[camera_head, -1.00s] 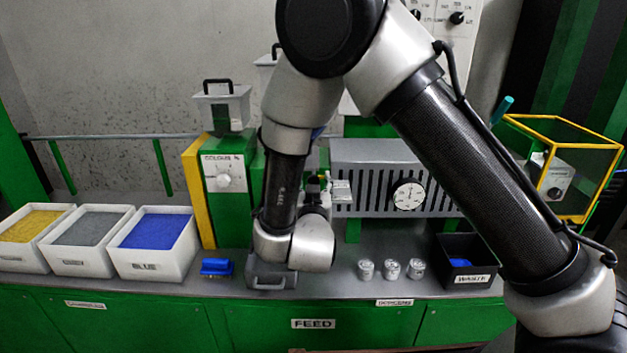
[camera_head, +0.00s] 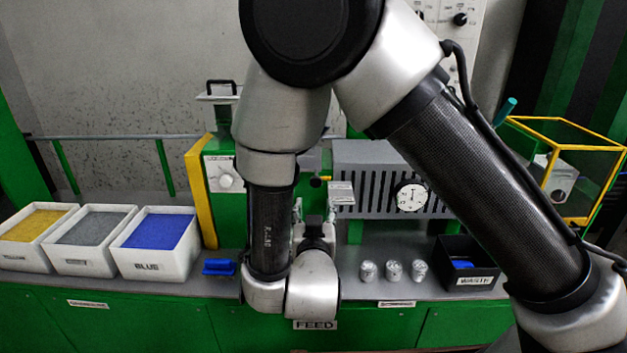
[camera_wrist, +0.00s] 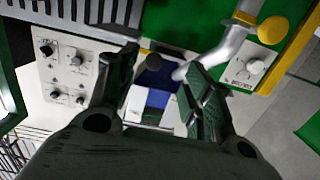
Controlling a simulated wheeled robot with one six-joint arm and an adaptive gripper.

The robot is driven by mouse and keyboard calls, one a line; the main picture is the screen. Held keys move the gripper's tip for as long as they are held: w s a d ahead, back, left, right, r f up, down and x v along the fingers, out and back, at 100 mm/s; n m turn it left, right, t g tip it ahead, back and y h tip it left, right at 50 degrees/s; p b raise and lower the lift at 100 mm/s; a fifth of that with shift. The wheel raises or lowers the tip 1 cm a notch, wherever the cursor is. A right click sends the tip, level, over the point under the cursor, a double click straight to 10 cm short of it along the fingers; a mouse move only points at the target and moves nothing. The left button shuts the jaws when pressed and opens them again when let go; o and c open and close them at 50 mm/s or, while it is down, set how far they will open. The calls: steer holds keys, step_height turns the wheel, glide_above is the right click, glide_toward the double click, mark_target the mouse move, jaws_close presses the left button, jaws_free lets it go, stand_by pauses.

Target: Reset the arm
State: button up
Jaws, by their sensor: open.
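My arm reaches across the head view, folded down at the elbow. My gripper (camera_head: 314,208) shows above the wrist, partly hidden by it, with its fingers pointing away toward the machine. In the wrist view my gripper (camera_wrist: 155,75) has its two dark fingers spread wide. Nothing is held between them. Beyond the gap are a blue patch and a white surface, too unclear to name.
Bins of yellow (camera_head: 35,226), grey (camera_head: 92,229) and blue (camera_head: 155,231) material stand at left. A small blue piece (camera_head: 218,267) lies beside them. Several metal cups (camera_head: 393,270) and a black waste box (camera_head: 468,262) stand at right. A slotted grey machine (camera_head: 375,160) stands behind.

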steer(key=s+a+f+n+g+y, duration=0.45)
steer(key=s+f+g, duration=0.45)
steer(key=f+g, duration=0.3)
steer(key=s+d+r+m+h, duration=0.1)
steer(key=s+d+r, duration=0.2)
steer(key=d+r, duration=0.6)
steer(key=s+d+r+m+h, duration=0.1)
steer(key=s+d+r, duration=0.2)
steer(key=d+r, duration=0.7)
steer(key=s+d+r+m+h, duration=0.2)
steer(key=d+r, duration=0.8)
steer(key=d, duration=1.1)
steer(key=shift+s+g, duration=0.4)
steer(key=shift+s, duration=0.35)
